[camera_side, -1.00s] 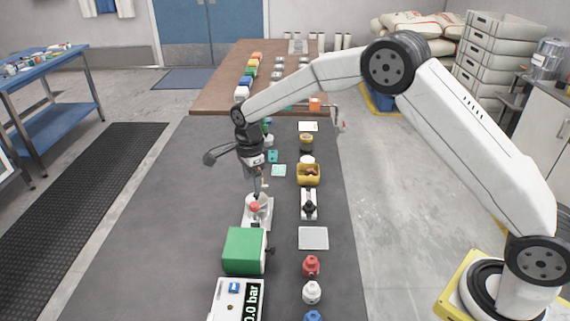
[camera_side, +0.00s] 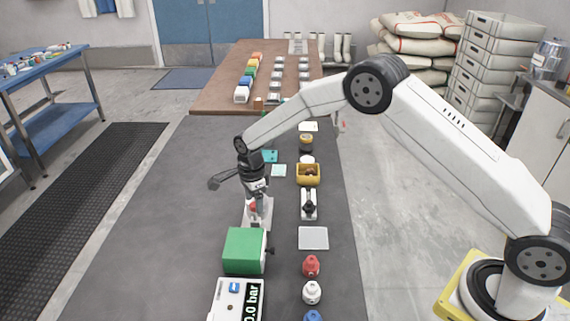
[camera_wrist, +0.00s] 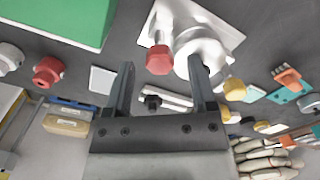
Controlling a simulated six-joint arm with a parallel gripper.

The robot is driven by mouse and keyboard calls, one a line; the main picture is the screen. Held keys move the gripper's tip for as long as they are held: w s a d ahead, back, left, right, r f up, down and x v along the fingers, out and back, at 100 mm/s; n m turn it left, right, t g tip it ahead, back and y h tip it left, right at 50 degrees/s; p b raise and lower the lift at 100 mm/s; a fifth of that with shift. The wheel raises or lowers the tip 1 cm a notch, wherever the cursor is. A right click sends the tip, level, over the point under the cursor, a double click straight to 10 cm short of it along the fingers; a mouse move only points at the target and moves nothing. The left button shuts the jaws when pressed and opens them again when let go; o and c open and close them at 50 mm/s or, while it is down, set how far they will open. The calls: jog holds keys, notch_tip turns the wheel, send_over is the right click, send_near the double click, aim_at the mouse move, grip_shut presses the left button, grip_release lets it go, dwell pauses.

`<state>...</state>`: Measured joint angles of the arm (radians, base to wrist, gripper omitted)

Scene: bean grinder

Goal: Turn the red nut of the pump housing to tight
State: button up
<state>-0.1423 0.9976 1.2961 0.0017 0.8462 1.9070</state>
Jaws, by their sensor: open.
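The pump housing (camera_wrist: 200,48) is a white round body on a pale square plate, in the upper middle of the wrist view. Its red nut (camera_wrist: 159,60) sticks out on the left side of the housing. In the side view the housing's plate (camera_side: 263,221) stands just behind the green block, and the red nut (camera_side: 251,207) is partly hidden by my gripper. My gripper (camera_wrist: 162,66) is open, pointing at the housing. In the wrist view the red nut appears between the two fingertips, and the right fingertip overlaps the housing. I cannot tell whether either finger touches it.
A green box (camera_side: 245,250) stands close in front of the housing, with a white gauge unit (camera_side: 228,301) reading "0.0 bar" nearer. To the right are a black-topped white fixture (camera_side: 309,205), a pale square pad (camera_side: 313,238) and a red capped piece (camera_side: 311,266). The mat's left side is clear.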

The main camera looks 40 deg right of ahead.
jog(key=shift+f, duration=0.35)
grip_shut()
